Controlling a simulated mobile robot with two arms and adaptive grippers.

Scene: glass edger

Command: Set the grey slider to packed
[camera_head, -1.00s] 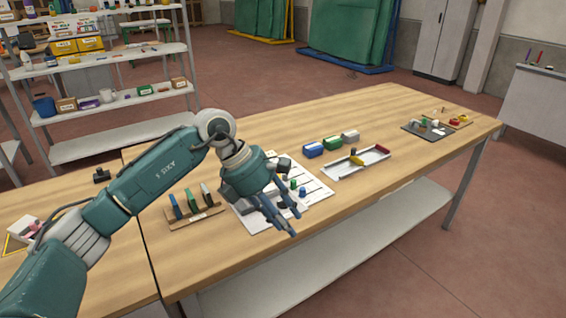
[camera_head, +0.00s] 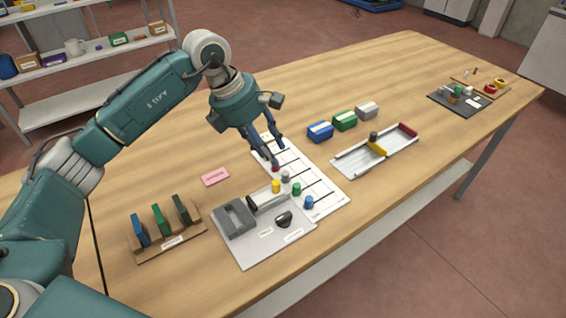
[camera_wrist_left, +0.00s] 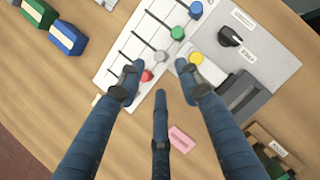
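A white slider board (camera_head: 328,196) lies on the wooden table, with dark slots and coloured knobs. The grey slider knob (camera_head: 285,177) sits between the red knob (camera_head: 275,168) and the green knob (camera_head: 296,188); a blue knob (camera_head: 309,202) is at the near end. My left gripper (camera_head: 274,150) hangs over the board's far-left end, fingers spread and empty. In the left wrist view, the grey knob (camera_wrist_left: 162,57) lies just beyond and between the fingertips, and the red knob (camera_wrist_left: 147,75) is close beside the left one. I cannot read the board's labels. My right gripper is not in view.
A grey panel (camera_head: 262,246) with a yellow knob (camera_head: 276,186) and a black dial (camera_head: 284,219) adjoins the board. A pink card (camera_head: 215,177) and a wooden rack (camera_head: 170,252) are left. Several small boxes and a white tray (camera_head: 348,164) are right.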

